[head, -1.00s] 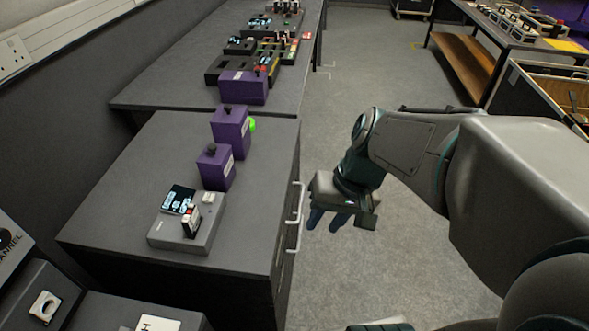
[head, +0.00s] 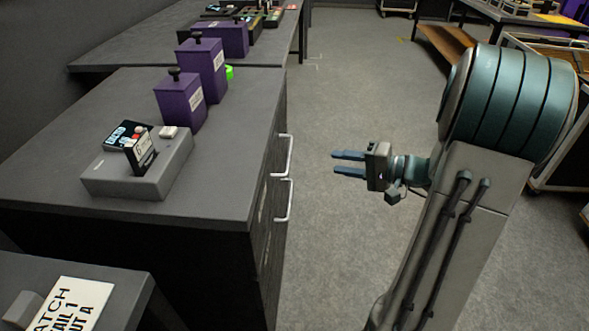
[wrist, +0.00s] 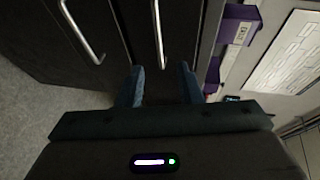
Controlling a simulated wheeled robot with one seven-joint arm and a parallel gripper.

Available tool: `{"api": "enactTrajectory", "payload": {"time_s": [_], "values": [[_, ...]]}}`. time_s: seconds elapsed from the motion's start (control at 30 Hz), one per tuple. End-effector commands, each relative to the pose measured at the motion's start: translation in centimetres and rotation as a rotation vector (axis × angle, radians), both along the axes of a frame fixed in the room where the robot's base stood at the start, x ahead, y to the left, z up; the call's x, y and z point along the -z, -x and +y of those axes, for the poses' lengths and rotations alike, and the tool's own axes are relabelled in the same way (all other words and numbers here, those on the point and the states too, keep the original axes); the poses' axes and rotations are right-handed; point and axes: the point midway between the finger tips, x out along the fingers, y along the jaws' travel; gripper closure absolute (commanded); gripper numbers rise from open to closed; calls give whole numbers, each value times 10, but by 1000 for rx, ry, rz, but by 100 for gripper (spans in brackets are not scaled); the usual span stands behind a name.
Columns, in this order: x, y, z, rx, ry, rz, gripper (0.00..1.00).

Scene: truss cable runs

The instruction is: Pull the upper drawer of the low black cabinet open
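The low black cabinet (head: 232,150) stands left of my gripper in the head view, its drawer fronts facing right. The upper drawer's bar handle (head: 287,155) is above the lower drawer's handle (head: 285,201). Both drawers look closed. My gripper (head: 334,162) is open and empty, fingers pointing left at the cabinet front, with a gap between fingertips and handle. In the wrist view, the upper handle (wrist: 158,35) lies ahead, roughly in line with the space between my open fingers (wrist: 162,84). The lower handle (wrist: 83,33) is off to the left.
On the cabinet top are a grey device (head: 140,172) with a small display and two purple boxes (head: 181,101) (head: 203,68). Clear floor (head: 350,90) lies right of the cabinet; a wooden-shelved table (head: 445,50) stands beyond.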

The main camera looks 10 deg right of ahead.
Motion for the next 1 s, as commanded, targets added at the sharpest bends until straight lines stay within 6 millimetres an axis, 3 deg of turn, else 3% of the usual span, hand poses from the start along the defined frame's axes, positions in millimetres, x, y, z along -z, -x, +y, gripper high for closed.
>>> {"api": "enactTrajectory", "payload": {"time_s": [0.17, 0.7, 1.0], "values": [[7, -8, -1, 21, -11, -19, 68], [27, -74, 77, 18, -11, -16, 68], [30, -91, 95, 21, -9, -16, 68]]}}
